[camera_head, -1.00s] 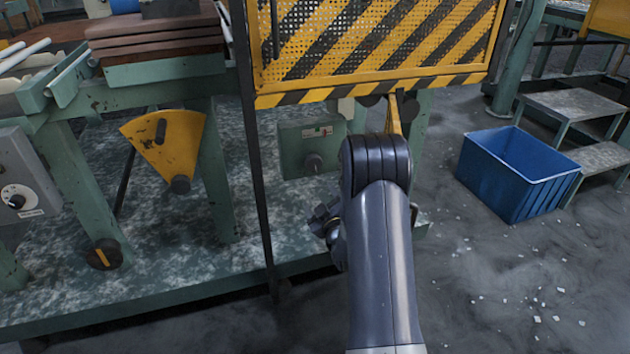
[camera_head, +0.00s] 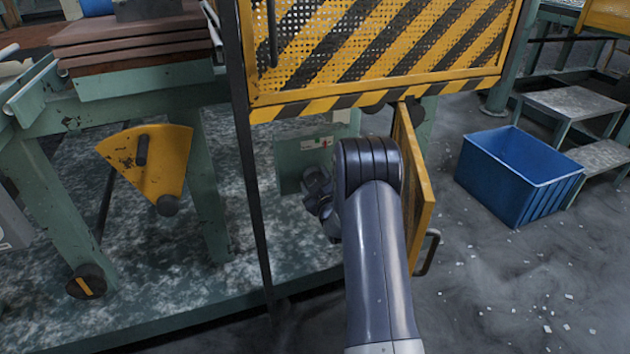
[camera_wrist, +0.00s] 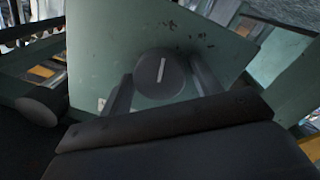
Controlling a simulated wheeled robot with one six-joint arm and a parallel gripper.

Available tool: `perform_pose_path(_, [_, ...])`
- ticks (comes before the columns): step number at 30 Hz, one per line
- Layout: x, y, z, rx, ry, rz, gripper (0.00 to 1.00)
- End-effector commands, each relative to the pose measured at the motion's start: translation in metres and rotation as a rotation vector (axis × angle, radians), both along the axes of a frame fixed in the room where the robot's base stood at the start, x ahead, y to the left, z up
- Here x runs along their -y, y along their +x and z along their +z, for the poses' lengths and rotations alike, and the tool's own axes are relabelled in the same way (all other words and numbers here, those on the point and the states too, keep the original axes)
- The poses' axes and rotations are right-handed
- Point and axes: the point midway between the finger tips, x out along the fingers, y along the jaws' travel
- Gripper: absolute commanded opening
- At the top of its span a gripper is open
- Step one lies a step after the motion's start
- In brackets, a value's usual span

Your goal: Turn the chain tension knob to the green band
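The chain tension knob is a dark round knob (camera_wrist: 159,74) with a pale pointer line, on a green box. In the wrist view it sits between the two fingers of my gripper (camera_wrist: 160,88), which are apart on either side of it. I cannot tell whether the fingers touch it. In the head view the green box (camera_head: 290,160) shows a small label with green and red marks at its top. My wrist and arm cover the knob there. No green band is clearly visible in the wrist view.
A yellow striped mesh guard (camera_head: 380,45) hangs above my arm, and a yellow hinged panel (camera_head: 421,200) with a handle stands just right of it. A dark upright post (camera_head: 250,170) is to the left. A blue crate (camera_head: 515,180) stands on the floor at right.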

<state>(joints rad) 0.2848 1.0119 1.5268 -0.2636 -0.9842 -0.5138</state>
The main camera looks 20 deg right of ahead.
Motion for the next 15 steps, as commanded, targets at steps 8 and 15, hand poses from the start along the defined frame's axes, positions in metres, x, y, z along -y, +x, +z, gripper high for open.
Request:
perform_pose_path(8, [0.0000,-0.0002,0.0000,0.000,0.000,0.000,0.38])
perform_pose_path(15, [-0.0001,-0.0002,-0.0003,0.000,0.003,0.000,0.27])
